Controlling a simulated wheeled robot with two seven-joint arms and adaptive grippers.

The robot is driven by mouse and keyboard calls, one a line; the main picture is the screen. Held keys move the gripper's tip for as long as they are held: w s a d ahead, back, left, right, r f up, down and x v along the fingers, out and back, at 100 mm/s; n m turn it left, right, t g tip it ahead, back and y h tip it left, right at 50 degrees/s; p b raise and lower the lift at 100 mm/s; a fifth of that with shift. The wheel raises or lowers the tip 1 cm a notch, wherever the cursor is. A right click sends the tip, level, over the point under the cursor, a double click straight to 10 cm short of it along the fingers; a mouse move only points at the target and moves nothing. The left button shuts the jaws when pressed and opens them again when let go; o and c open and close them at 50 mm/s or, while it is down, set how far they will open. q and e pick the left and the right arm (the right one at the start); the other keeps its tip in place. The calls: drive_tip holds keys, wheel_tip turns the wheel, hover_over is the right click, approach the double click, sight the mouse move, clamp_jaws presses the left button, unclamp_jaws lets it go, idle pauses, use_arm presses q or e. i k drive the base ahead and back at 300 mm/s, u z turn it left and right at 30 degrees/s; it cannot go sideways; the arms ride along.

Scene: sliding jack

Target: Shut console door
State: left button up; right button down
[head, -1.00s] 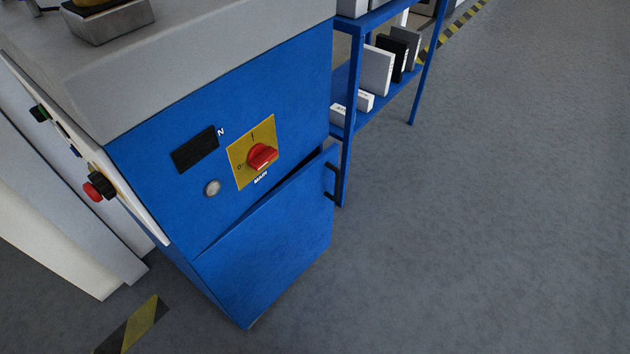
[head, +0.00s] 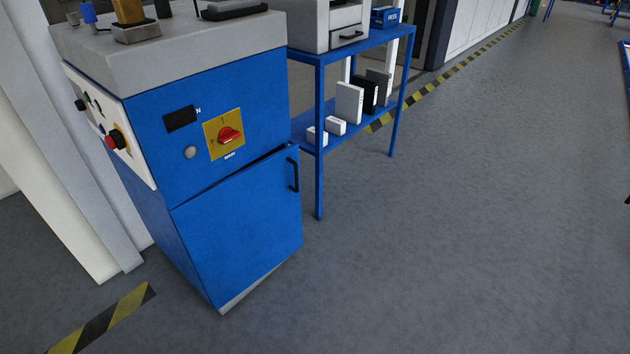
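The console (head: 155,150) is a blue cabinet with a grey top, standing at the left in the head view. Its blue door (head: 240,225) fills the lower front and has a black vertical handle (head: 293,174) near its right edge. The door stands slightly ajar, with a dark gap along its top edge that widens toward the handle side. Its hinge side appears to be the left. Neither of my grippers is in view.
A red rotary switch (head: 229,135) on a yellow plate sits above the door. A blue shelf table (head: 318,150) with boxes stands behind the console to the right. A white column (head: 70,130) is at the left. Grey floor (head: 450,230) is clear on the right.

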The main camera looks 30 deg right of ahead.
sight(238, 230)
drive_tip(key=z, duration=0.8)
drive_tip(key=i, duration=1.8)
drive_tip(key=u, duration=0.85)
